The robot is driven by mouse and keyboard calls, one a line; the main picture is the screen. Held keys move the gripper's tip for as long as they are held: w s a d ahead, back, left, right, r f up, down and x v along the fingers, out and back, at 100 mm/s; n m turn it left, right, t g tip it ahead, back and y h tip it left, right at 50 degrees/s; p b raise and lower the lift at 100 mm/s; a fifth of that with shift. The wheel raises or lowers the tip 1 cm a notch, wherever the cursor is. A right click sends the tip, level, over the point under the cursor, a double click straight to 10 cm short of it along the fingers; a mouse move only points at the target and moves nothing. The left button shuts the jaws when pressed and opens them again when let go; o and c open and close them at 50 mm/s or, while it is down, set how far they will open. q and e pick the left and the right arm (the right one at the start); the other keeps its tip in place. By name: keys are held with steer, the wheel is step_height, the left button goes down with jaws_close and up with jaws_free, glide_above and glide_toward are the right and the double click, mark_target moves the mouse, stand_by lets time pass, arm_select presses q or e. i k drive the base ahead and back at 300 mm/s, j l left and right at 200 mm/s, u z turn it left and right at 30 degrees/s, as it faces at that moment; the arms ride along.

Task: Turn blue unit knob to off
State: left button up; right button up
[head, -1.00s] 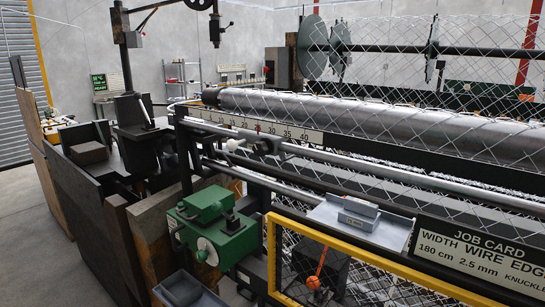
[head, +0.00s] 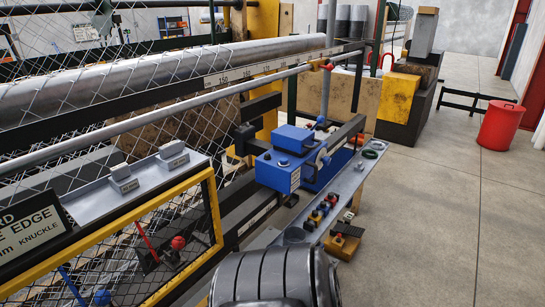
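The blue unit (head: 272,172) is mounted on the machine's dark rail right of centre in the head view. It is a blue box with a small white label on its front corner. A small round knob-like part (head: 283,163) shows on its top, and a round part (head: 325,160) shows on its right side. I cannot tell which of these is the unit's knob, nor read its setting. Neither of my grippers is in view.
A grey shelf (head: 345,190) beside the blue unit carries small coloured buttons (head: 318,214). The yellow-framed panel (head: 217,215) with red and blue levers stands to the left. A red bin (head: 497,127) stands on open floor at the right.

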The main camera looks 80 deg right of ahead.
mark_target(326, 160)
steer(key=z, duration=3)
